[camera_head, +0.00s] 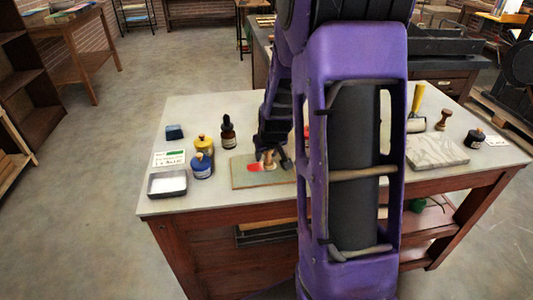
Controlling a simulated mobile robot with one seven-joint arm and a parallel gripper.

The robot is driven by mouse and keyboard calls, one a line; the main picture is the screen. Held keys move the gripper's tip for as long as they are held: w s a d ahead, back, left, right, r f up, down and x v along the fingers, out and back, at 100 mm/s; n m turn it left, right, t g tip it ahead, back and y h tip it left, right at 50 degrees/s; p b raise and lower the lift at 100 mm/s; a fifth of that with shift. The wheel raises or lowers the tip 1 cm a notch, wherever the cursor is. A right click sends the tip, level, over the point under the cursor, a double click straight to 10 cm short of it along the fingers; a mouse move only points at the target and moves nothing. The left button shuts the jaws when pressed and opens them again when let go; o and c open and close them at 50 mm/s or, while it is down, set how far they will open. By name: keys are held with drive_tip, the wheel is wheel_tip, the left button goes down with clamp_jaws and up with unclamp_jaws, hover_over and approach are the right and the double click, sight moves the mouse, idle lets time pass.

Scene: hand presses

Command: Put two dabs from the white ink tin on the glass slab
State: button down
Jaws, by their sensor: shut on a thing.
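My gripper (272,160) points down over a flat, greenish-grey slab (241,180), which looks like the glass slab. It is shut on a small tan-handled tool (268,156), low over the slab; I cannot tell whether the tool touches it. A red patch (254,168) shows beside the tool; I cannot tell whether it is ink or part of the tool. My purple arm hides the slab's right side. I cannot pick out a white ink tin; it may be behind my arm.
Left of the slab stand a blue jar (202,167), a yellow jar (203,144), a dark bottle (228,133), a shallow tray (167,192), a card (169,158) and a dark block (174,132). Right are a marble slab (436,151), a yellow-handled roller (416,108) and a dark jar (475,138).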

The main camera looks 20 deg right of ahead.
drive_tip(key=shift+f, duration=0.1)
drive_tip(key=shift+r+p, duration=2.3)
drive_tip(key=shift+r, duration=1.3)
